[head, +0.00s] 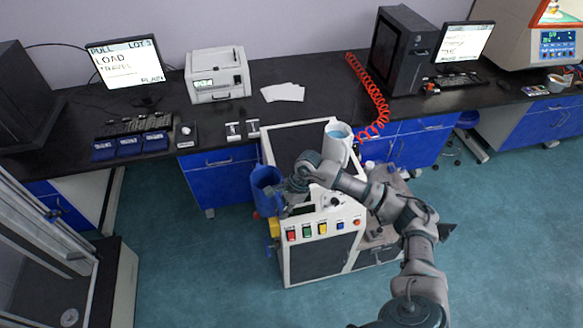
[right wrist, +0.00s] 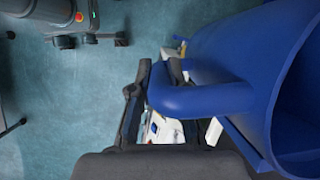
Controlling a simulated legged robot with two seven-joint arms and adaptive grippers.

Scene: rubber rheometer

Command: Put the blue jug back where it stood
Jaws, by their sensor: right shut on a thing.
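The blue jug (head: 266,190) is at the left side of the white bench machine in the head view. It also fills the right of the right wrist view (right wrist: 245,55), with its open mouth facing right in that picture. My right gripper (head: 291,190) is beside the jug, shut on its handle (right wrist: 205,98). The jug's lower part is partly hidden in the head view, and I cannot tell whether it touches anything below. My left gripper is not in view.
The white machine (head: 318,262) has coloured buttons on its front. A pale cylindrical container (head: 338,145) with blue inside stands at its back right. Behind is a black bench (head: 322,84) with a printer-like device (head: 217,75) and monitors. Open floor (head: 190,270) lies to the left.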

